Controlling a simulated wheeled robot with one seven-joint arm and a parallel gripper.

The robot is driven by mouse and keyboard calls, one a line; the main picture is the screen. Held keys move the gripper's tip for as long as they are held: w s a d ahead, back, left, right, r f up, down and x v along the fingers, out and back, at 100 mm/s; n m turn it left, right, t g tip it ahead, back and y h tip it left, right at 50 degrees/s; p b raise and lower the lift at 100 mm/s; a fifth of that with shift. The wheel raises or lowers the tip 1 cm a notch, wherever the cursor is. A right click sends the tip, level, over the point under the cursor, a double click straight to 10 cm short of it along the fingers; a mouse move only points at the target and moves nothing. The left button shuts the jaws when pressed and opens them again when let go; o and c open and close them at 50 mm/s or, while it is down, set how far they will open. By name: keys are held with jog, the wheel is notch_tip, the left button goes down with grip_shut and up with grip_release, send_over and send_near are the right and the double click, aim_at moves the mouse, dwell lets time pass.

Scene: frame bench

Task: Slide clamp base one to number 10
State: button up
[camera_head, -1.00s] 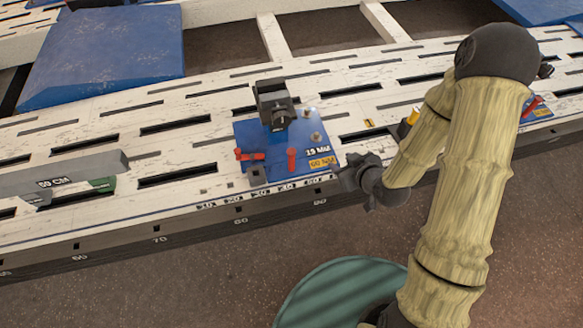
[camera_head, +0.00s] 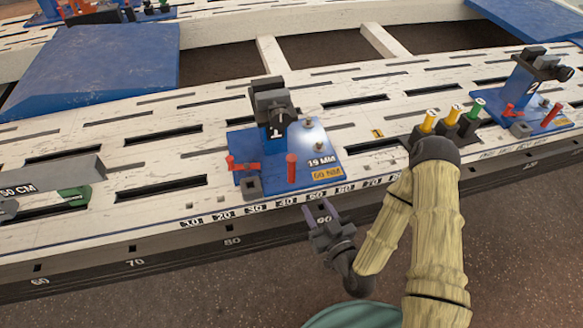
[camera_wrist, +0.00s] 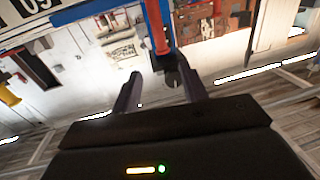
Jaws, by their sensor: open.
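Clamp base one is a blue plate (camera_head: 326,160) with a black clamp marked 1 (camera_head: 277,118), two red handles and the labels 19 MM and 60 NM. It sits on the white slotted bench (camera_head: 130,215). The number 10 (camera_head: 190,222) is at the left end of a number strip along the bench's front edge, left of the base. My gripper (camera_head: 318,208) is open and empty, just in front of the base near the bench edge. In the wrist view, the gripper (camera_wrist: 160,90) faces a red handle (camera_wrist: 156,30) and a blue edge; contact cannot be told.
A grey 50 CM block (camera_head: 50,178) with a green part lies on the bench at left. Yellow- and green-topped pieces (camera_head: 450,122) stand right of the base. A second blue clamp base marked 2 (camera_head: 525,90) is farther right. The bench top between base and grey block is clear.

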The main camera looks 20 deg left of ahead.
jog(key=shift+f, duration=0.1)
jog(key=b, duration=1.5)
send_near(293, 168)
jog(key=x, duration=0.2)
jog(key=b+x, duration=0.2)
jog(key=x, duration=0.7)
jog(key=shift+w+a, duration=0.1)
jog(key=shift+w, duration=0.05)
grip_shut()
